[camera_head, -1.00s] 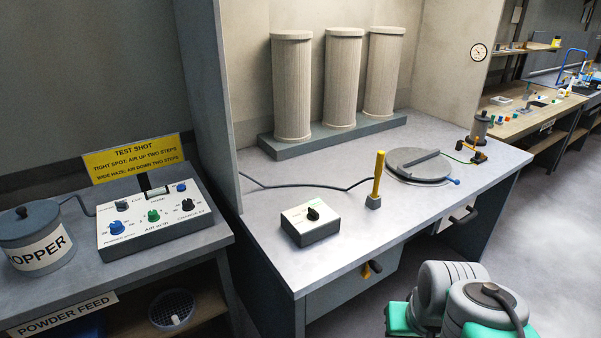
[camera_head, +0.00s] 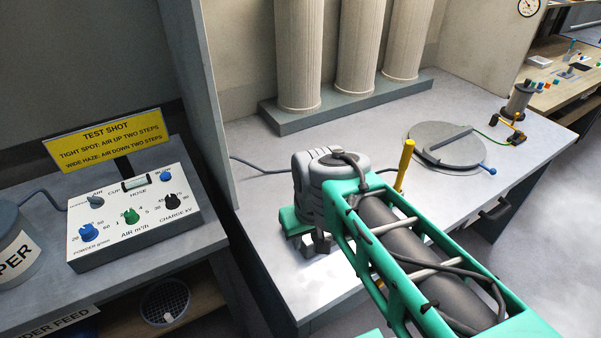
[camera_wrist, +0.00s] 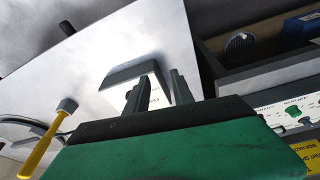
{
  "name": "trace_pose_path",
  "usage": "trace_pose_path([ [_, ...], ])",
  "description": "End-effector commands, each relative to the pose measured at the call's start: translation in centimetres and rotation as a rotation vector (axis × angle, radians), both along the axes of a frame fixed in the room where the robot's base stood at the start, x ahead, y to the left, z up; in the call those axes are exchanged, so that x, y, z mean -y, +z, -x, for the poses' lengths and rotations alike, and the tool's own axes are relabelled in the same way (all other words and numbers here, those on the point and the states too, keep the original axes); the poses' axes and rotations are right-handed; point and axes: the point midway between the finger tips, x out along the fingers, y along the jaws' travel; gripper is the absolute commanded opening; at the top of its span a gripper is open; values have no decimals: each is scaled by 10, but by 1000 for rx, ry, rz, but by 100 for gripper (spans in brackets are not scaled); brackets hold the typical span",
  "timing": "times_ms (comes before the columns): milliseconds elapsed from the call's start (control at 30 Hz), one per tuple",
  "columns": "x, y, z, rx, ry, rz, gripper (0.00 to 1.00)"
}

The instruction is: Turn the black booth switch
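The black booth switch is a black knob on a small white-topped grey box. In the wrist view the box (camera_wrist: 122,76) lies on the booth table beyond my fingers, its grey side and part of its white top showing. The knob itself is hidden there. In the head view my arm covers the box. My gripper (camera_wrist: 162,76) points down at the box with its two grey fingers apart, over the white top. In the head view my gripper (camera_head: 318,245) is low over the front left of the table. I cannot tell whether the fingers touch the knob.
A yellow post (camera_head: 405,166) stands just right of my arm. A round grey lid (camera_head: 447,146) lies farther right. Tall pale filter cylinders (camera_head: 358,45) stand at the back. A control panel (camera_head: 135,217) with several knobs is left, past the booth's side wall (camera_head: 205,95).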

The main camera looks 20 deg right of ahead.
Motion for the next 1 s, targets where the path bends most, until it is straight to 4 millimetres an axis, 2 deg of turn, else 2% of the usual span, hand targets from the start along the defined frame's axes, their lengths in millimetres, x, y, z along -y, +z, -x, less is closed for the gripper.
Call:
trace_pose_path([
  [33,12,25,-18,-44,11,8,29],
  [100,30,37,-44,-106,46,15,29],
  [200,55,39,-74,-183,99,14,29],
  [300,72,32,-92,-228,139,9,29],
  [400,79,23,-99,-244,157,7,29],
  [567,80,8,-99,-243,158,7,29],
  [1000,81,-51,-99,-242,153,6,29],
])
